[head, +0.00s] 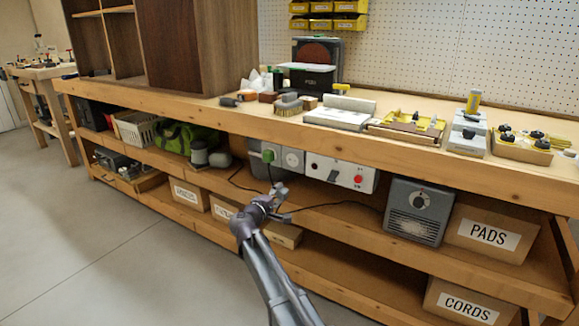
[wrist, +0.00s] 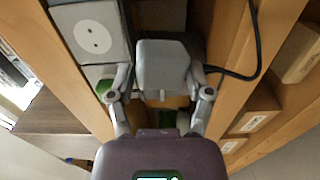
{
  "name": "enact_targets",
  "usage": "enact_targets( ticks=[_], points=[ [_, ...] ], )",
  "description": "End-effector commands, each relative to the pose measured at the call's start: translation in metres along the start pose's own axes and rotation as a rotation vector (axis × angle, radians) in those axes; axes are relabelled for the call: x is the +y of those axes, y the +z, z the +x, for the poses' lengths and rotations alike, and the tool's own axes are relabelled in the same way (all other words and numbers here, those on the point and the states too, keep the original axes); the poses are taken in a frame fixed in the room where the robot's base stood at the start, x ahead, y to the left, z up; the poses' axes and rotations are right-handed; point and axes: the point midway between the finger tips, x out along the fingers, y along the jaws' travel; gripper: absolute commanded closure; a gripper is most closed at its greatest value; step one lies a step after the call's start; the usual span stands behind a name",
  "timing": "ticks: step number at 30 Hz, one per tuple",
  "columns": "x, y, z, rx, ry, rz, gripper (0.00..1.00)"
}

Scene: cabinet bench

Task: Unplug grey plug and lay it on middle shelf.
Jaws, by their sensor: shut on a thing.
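My gripper (wrist: 165,93) is shut on the grey plug (wrist: 165,68), one finger on each side of it. A black cable (wrist: 240,76) runs from the plug side toward the right in the wrist view. In the head view my gripper (head: 279,188) is in front of the shelf opening, below the sockets, with the plug mostly hidden by it. A round white socket (head: 292,160) with two holes is empty; it also shows in the wrist view (wrist: 92,37). A green plug (head: 268,156) sits in the neighbouring socket. The middle shelf (head: 335,222) lies below and behind my gripper.
A white panel (head: 341,173) with a red button and a grey heater (head: 418,210) stand on the middle shelf, right of my gripper. A bare stretch lies before the panel, crossed by cable. The bench's front edge (head: 330,142) overhangs above.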

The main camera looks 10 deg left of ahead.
Motion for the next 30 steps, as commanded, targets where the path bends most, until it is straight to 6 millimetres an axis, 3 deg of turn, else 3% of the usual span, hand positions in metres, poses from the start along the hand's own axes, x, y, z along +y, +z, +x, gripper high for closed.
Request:
enact_targets(
  ticks=[30],
  points=[
    [-0.045, 0.0, 0.0, -0.001, 0.0, 0.0, 0.95]
  ],
)
